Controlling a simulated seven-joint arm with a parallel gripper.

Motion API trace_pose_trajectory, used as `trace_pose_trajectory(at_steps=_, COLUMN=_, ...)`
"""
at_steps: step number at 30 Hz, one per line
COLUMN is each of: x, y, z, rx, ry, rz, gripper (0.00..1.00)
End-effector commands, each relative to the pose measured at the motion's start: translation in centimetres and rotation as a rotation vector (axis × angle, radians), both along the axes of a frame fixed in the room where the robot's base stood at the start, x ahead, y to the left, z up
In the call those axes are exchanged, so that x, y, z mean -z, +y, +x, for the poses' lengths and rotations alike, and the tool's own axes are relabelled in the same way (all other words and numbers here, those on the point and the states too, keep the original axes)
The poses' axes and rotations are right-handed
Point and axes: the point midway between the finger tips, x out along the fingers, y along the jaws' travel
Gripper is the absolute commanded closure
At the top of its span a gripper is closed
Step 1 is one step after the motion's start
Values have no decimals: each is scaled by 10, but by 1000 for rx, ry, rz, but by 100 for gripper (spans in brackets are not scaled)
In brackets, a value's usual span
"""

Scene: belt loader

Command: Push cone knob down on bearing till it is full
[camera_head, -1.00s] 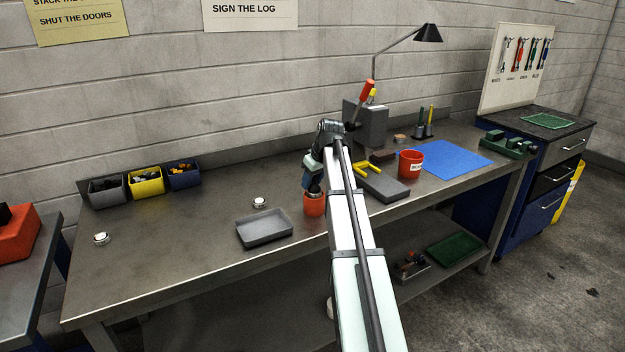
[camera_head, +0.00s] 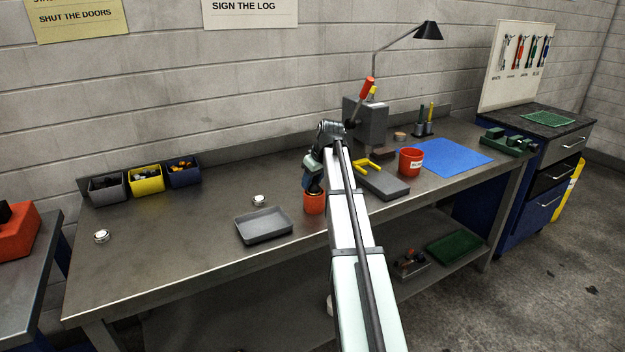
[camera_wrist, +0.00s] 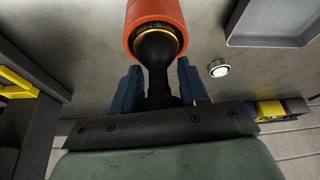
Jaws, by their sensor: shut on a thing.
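An orange-red tub (camera_head: 314,204) stands on the grey bench near its front edge. It also shows at the top of the wrist view (camera_wrist: 143,12). A black cone knob (camera_wrist: 157,62) reaches into the tub's mouth, with its wide end inside. A brass-coloured ring (camera_wrist: 172,33) shows around the cone at the mouth, perhaps the bearing's edge; the rest is hidden. My gripper (camera_wrist: 160,86) is shut on the narrow stem of the knob, with a blue finger on each side. In the head view my gripper (camera_head: 313,184) is right above the tub, partly hidden by my arm.
A shallow grey tray (camera_head: 264,227) lies left of the tub, with a small white-topped round piece (camera_head: 259,200) behind it.

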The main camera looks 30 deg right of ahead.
Motion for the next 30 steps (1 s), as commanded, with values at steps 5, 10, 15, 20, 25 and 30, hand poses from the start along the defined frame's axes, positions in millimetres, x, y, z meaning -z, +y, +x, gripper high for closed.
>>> trace_pose_trajectory(at_steps=5, x=3, y=0, z=0, rx=0, ry=2, rz=0, gripper=89)
trace_pose_trajectory(at_steps=10, x=3, y=0, z=-1, rx=0, ry=2, rz=0, gripper=89)
trace_pose_trajectory(at_steps=15, x=3, y=0, z=-1, rx=0, ry=3, rz=0, gripper=89)
trace_pose_trajectory(at_steps=20, x=-4, y=0, z=0, rx=0, ry=3, rz=0, gripper=89)
trace_pose_trajectory(at_steps=25, x=-14, y=0, z=0, rx=0, ry=1, rz=0, gripper=89)
trace_pose_trajectory(at_steps=30, x=-24, y=0, z=0, rx=0, ry=1, rz=0, gripper=89)
